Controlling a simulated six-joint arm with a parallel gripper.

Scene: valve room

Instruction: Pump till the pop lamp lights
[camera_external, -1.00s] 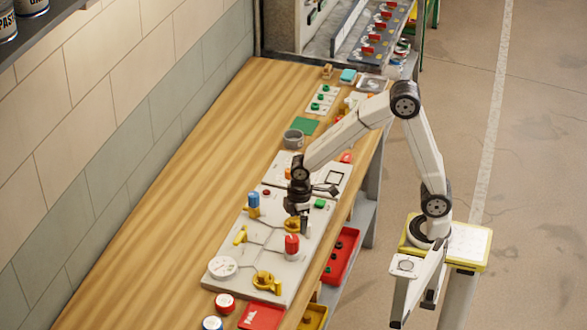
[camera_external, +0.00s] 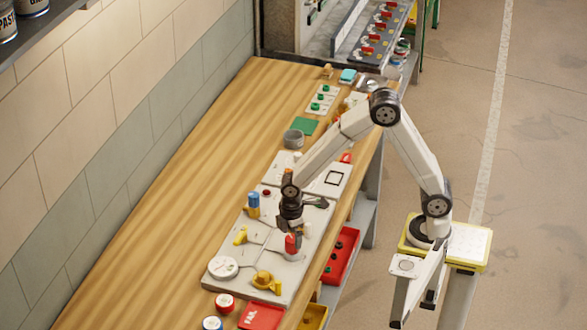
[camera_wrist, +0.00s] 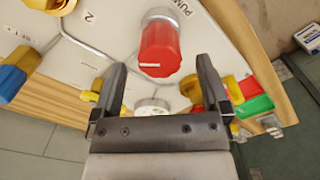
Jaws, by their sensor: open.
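The red pump knob (camera_external: 292,244) stands on the pale valve board (camera_external: 215,294). My gripper (camera_external: 291,226) is over it, pointing down. In the wrist view the red knob (camera_wrist: 160,48) has a white mark and part of a "PUM" label beside it. My open fingers (camera_wrist: 162,68) show on either side of the knob's lower part; I cannot tell whether they touch it. A small dark red dome (camera_external: 266,192), perhaps the lamp, is near the board's far end and looks unlit. A white round gauge (camera_external: 223,267) is at the near left.
A blue knob (camera_external: 253,204), a yellow handle (camera_external: 240,235) and a yellow valve (camera_external: 265,282) stand around the knob. A grey cup (camera_external: 293,139) stands beyond the board. A red tray (camera_external: 260,316) lies at the near edge. Bare wood lies to the left.

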